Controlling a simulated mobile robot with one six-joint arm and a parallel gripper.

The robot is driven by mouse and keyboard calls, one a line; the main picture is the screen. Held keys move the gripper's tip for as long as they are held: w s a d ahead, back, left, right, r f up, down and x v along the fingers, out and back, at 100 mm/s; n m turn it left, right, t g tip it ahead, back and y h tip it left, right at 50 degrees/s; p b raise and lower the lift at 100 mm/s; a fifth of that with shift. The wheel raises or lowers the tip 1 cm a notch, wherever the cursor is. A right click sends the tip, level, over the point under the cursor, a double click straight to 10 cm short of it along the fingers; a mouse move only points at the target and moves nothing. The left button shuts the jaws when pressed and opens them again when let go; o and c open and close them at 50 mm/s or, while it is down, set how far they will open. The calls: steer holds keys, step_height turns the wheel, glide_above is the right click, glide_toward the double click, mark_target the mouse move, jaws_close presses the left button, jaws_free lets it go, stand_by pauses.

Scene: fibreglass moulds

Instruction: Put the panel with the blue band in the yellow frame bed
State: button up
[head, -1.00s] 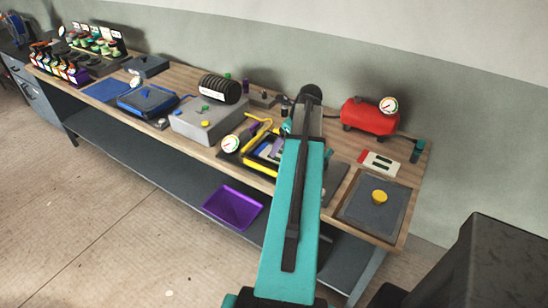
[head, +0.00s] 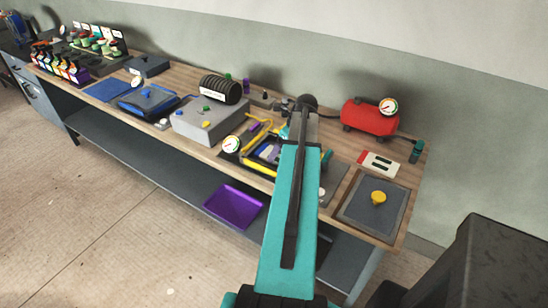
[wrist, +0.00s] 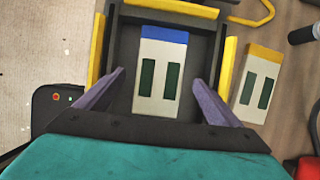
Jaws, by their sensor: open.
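The panel with the blue band (wrist: 158,82) is cream with two dark green slots. In the wrist view it lies within the dark bed of the yellow frame bed (wrist: 97,48), its blue band at the far end; I cannot tell if it is fully seated. My gripper (wrist: 160,76) is open, its purple fingers on either side of the panel with gaps between. In the head view the yellow frame bed (head: 258,166) is partly hidden by my arm.
A panel with a yellow-orange band (wrist: 257,84) lies just right of the frame. A panel with a red band (head: 380,162) lies near the red tank (head: 370,117). A round gauge (head: 231,145) stands left of the frame. A grey box (head: 208,122) is further left.

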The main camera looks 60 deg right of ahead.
mark_target(278, 156)
steer(key=shift+p+x, duration=0.45)
steer(key=shift+x, duration=1.05)
steer(key=shift+c, duration=0.3)
steer(key=c, duration=1.3)
steer(key=shift+o, duration=0.2)
steer(key=shift+r, duration=0.2)
step_height(278, 156, up, 10)
steer(key=b, duration=0.3)
steer(key=shift+f, duration=0.15)
